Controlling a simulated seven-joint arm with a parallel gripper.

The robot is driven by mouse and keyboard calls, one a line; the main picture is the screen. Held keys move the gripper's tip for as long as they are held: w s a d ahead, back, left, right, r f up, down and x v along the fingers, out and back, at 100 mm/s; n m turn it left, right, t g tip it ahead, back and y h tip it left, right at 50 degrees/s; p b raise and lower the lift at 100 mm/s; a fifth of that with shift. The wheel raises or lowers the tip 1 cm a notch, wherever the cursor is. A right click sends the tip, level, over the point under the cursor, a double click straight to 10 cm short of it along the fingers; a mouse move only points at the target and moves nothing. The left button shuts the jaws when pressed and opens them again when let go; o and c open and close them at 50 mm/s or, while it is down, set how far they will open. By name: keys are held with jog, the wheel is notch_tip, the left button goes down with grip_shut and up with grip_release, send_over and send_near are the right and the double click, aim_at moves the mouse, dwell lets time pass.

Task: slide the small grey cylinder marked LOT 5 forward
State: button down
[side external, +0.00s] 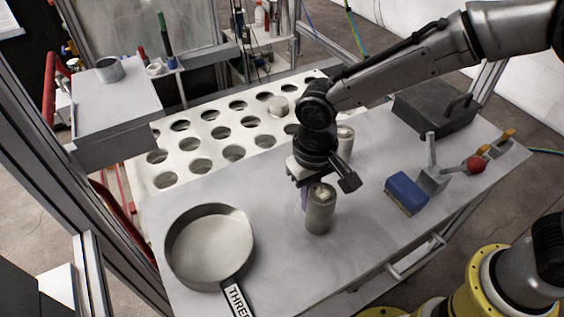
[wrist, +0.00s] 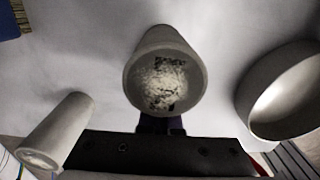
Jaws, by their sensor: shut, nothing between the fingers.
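A small grey cylinder (side external: 320,210) stands upright on the table, with a pale, scuffed top. In the wrist view the cylinder (wrist: 160,78) is at the centre, with dark marks on its top. No LOT 5 lettering is readable. My gripper (side external: 305,197) is shut and empty, low beside this cylinder on its far-left side. In the wrist view my gripper's fingertips (wrist: 160,125) are right against the cylinder's lower edge; I cannot tell if they touch. A second grey cylinder (side external: 345,141) stands behind my wrist, partly hidden; it also seems to show in the wrist view (wrist: 58,130).
A round pan (side external: 175,262) labelled THREE stands at the table's front left. A blue block (side external: 407,193), a lever with a red knob (side external: 477,163) and a dark box (side external: 434,106) are at right. A holed white plate (side external: 215,132) lies behind.

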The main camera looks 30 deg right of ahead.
jog(key=shift+s, duration=0.7)
